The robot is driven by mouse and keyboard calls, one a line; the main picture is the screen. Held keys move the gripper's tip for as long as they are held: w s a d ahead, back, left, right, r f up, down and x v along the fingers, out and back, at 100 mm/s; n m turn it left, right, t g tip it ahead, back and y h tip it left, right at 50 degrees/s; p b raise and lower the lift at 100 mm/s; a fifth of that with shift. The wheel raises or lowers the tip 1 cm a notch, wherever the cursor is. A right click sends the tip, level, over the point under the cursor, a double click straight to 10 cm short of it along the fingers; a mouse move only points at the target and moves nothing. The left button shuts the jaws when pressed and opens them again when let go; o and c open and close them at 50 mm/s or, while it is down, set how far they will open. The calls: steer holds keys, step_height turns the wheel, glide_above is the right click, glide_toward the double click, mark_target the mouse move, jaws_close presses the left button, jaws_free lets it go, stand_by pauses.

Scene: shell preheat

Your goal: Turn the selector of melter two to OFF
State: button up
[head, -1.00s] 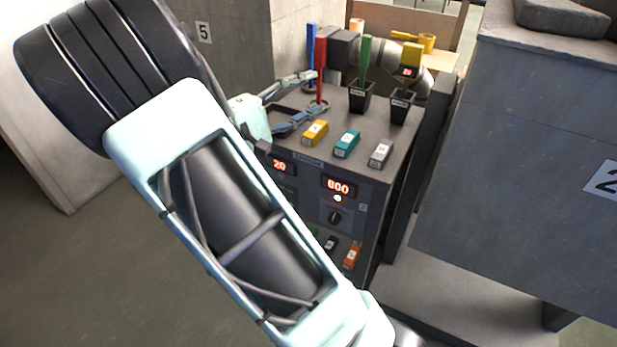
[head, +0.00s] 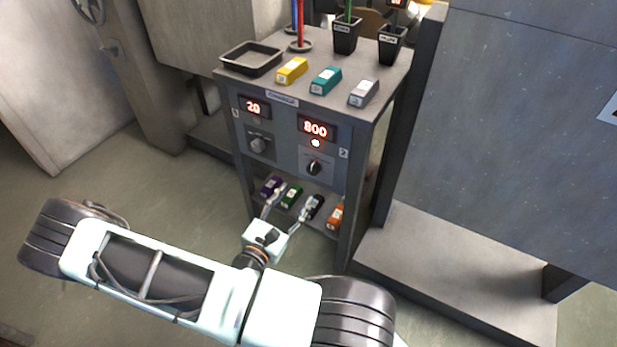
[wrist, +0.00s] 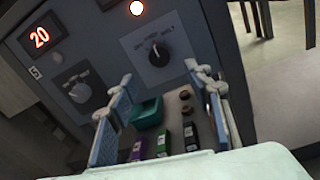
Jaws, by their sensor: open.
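The selector of melter two (head: 314,167) is a black knob on the right half of the cabinet front, beneath a red display reading 800 (head: 316,129) and a lit lamp (head: 315,143). In the wrist view the selector (wrist: 157,54) is at the upper middle with OFF, HOLD and MELT lettering above it. Its pale mark points roughly up; I cannot tell the exact setting. My gripper (head: 292,200) is open and empty, below the selector before the lower shelf. In the wrist view its fingers (wrist: 160,86) are spread, apart from the knob.
Melter one's grey selector (head: 258,145) and its display reading 20 (head: 254,107) are to the left. The lower shelf holds several coloured blocks, including an orange one (head: 336,215). A black tray (head: 251,60) and more blocks are on top.

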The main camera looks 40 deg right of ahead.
mark_target(312, 171)
steer(key=b+x, duration=0.2)
steer(key=x, duration=0.8)
steer(key=shift+w, duration=0.1)
steer(key=c, duration=1.1)
